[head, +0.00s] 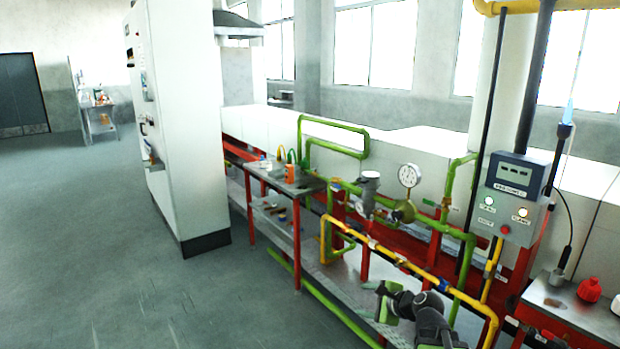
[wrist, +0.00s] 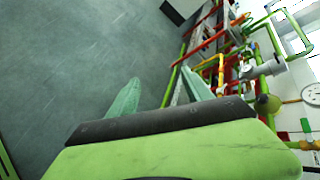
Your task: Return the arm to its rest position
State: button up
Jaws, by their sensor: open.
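My gripper (head: 384,301) shows at the lower right of the head view, at the end of my dark arm, in front of the yellow and green pipes. In the wrist view its two pale green fingers (wrist: 162,92) stand apart with nothing between them. Past the fingers, the wrist view shows grey floor on the left and the pipework on the right. No object is held. Most of my arm is outside the head view.
Yellow pipe (head: 400,262) and green pipe (head: 468,255) run close to my gripper. A red-legged metal table (head: 300,188), a pressure gauge (head: 409,175) and a control box (head: 508,195) stand beyond. A white cabinet (head: 180,120) stands left. The floor (head: 110,250) at left is clear.

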jog(key=s+a+f+n+g+h, duration=0.2)
jog(key=s+a+f+n+g, duration=0.4)
jog(key=s+a+f+n, duration=0.4)
jog(key=s+d+n+g+h, duration=0.3)
jog(key=s+d+n, duration=0.4)
jog(key=d+n, duration=0.1)
jog(key=shift+d+f+n+g+h, duration=0.3)
jog(key=shift+f+g+h, duration=0.1)
jog(key=shift+f, duration=0.05)
jog(key=shift+w, duration=0.1)
